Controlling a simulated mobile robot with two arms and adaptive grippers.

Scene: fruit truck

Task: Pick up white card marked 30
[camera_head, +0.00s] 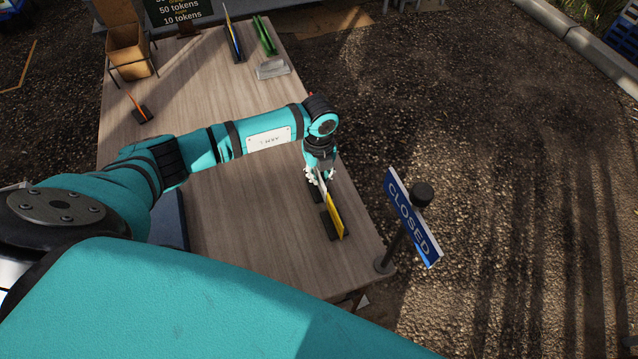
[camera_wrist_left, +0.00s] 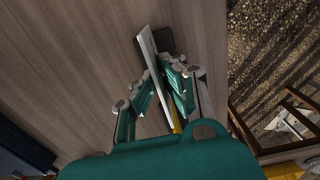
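My left gripper (camera_head: 319,178) points down over the right edge of the wooden table. In the left wrist view its two fingers (camera_wrist_left: 160,82) lie on either side of a thin white card (camera_wrist_left: 148,42), close to its faces. I cannot tell whether they press on it. The card stands edge-on in a dark holder (camera_wrist_left: 166,40) on the table, and no number on it is readable. In the head view the white card is mostly hidden by the gripper. My right gripper is not in view.
A yellow card (camera_head: 335,214) in a dark holder stands just in front of the gripper. A blue CLOSED sign (camera_head: 411,217) stands at the table's right corner. Blue, green and orange cards, a grey holder (camera_head: 272,68) and a brown box (camera_head: 127,52) are farther back. The table's middle (camera_head: 240,200) is clear.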

